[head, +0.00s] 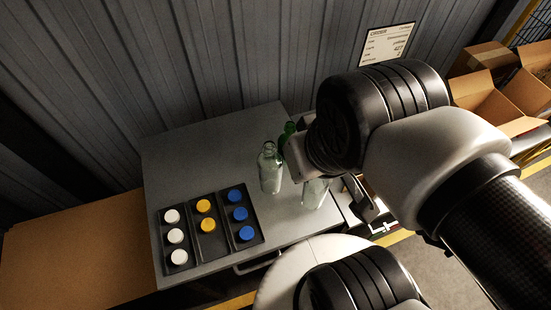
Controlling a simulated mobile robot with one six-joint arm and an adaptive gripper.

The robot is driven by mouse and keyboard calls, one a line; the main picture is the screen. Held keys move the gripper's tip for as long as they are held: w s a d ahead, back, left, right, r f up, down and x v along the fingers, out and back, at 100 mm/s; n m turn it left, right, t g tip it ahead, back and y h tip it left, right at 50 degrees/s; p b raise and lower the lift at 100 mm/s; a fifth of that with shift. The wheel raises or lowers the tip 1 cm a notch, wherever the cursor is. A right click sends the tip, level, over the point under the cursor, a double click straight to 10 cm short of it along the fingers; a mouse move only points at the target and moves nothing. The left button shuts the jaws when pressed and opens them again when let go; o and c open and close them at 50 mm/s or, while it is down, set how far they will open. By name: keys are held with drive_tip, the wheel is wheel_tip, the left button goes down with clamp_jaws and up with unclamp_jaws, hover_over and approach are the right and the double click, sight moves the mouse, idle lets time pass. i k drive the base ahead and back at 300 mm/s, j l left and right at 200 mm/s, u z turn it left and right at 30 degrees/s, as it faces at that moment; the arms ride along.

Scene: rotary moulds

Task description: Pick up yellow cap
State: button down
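Two yellow caps lie in the middle column of a black tray (209,241) on the grey table. The upper yellow cap (204,206) and the lower yellow cap (208,225) are both uncovered in the head view. My gripper (366,207) is to the right of the tray, beyond the bottles, and apart from the caps. My arm hides most of it, and I cannot tell whether its fingers are open or shut.
White caps (175,236) fill the tray's left column and blue caps (238,214) its right. A clear bottle (270,168), a green bottle (289,130) and another clear bottle (315,193) stand between tray and arm. Open cardboard boxes (495,85) are at right. The table's back left is clear.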

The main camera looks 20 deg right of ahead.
sight(208, 225)
drive_tip(key=u, duration=1)
drive_tip(key=l+u, duration=0.2)
drive_tip(key=i+j, duration=0.05)
